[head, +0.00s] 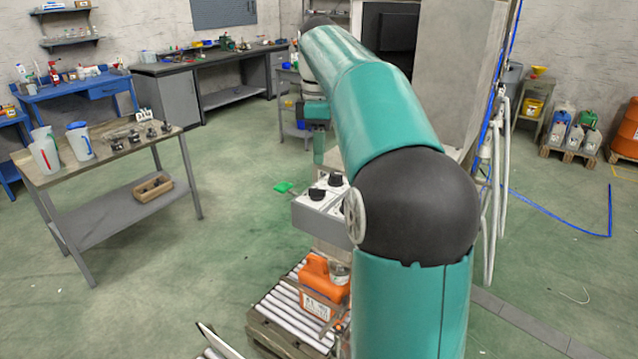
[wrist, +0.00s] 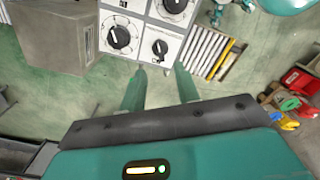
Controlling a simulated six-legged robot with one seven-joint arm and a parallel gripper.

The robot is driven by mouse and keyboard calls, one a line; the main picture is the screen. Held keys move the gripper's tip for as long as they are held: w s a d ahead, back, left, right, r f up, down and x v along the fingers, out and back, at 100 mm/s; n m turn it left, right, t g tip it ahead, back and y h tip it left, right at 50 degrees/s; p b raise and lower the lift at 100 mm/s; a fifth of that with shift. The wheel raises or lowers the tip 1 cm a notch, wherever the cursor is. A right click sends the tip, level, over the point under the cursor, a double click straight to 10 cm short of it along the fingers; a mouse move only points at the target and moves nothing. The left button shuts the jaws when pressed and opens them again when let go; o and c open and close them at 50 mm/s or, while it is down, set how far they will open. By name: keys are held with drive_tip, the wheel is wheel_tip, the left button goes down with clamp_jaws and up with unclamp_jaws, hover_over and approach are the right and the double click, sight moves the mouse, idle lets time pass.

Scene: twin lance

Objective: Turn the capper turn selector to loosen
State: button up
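A control box (head: 325,208) with black knobs on white plates stands in the middle of the head view, partly hidden by my arm. In the wrist view its panel shows a large left knob (wrist: 121,38), a smaller knob (wrist: 160,47) and another large knob (wrist: 174,8) at the top edge. The labels are too small to read, so I cannot tell which one is the turn selector. My gripper (wrist: 160,80) is open and empty. Its two fingers are apart, below the smaller knob in the picture, and touch no knob.
An orange canister (head: 325,282) stands on a roller conveyor (head: 290,303) below the box. A grey block-shaped housing (wrist: 58,35) is left of the panel in the wrist view. A table (head: 110,158) with jugs stands left. Green floor between is mostly clear.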

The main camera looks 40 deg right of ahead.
sight(319, 189)
wheel_tip(319, 189, down, 9)
drive_tip(key=shift+w+f, duration=0.1)
idle(0.3)
clamp_jaws()
